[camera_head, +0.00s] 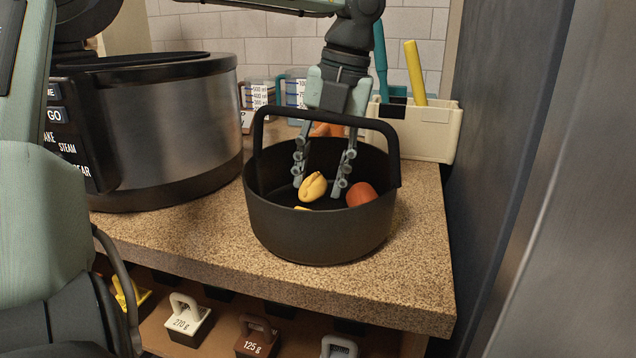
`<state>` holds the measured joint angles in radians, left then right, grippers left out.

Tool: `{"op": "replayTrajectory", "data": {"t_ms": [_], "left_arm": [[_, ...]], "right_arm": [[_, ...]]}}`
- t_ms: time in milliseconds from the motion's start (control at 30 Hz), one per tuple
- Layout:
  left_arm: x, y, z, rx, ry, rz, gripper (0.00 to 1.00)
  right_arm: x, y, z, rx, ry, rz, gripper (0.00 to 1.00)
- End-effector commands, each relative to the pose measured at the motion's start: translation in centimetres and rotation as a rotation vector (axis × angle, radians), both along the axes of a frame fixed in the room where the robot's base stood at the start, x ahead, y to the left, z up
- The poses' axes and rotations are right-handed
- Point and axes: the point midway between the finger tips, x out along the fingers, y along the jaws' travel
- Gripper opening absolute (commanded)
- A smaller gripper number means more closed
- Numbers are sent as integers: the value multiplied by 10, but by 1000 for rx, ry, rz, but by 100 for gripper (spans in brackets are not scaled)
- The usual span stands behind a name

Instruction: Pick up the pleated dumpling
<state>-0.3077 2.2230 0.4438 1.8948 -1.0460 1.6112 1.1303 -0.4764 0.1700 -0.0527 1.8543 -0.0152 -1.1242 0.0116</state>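The pleated dumpling (312,187) is a small yellow, folded piece inside a black round basket with a raised handle (263,222). My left gripper (319,190) reaches down into the basket from above, behind the handle. Its two fingers are spread apart, one on each side of the dumpling. The dumpling appears nearer the left finger; I cannot tell whether they touch. My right gripper is not in view.
A reddish-brown piece (361,194) lies in the basket right of the gripper, and a yellow bit (302,208) shows near its front wall. A large steel cooker (175,130) stands left. A cream caddy (428,135) stands behind right, beside a dark upright panel (500,150).

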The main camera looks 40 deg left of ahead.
Motion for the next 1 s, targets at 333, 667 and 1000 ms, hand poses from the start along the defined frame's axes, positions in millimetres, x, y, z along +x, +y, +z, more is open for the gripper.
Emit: {"op": "replayTrajectory", "data": {"t_ms": [333, 667, 1000], "left_arm": [[0, 0, 0, 1, 0, 1, 14], [1, 0, 5, 3, -2, 0, 10], [1, 1, 67, 4, -6, 3, 10]], "right_arm": [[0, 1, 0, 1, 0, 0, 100], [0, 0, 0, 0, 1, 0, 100], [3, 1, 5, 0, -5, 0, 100]]}}
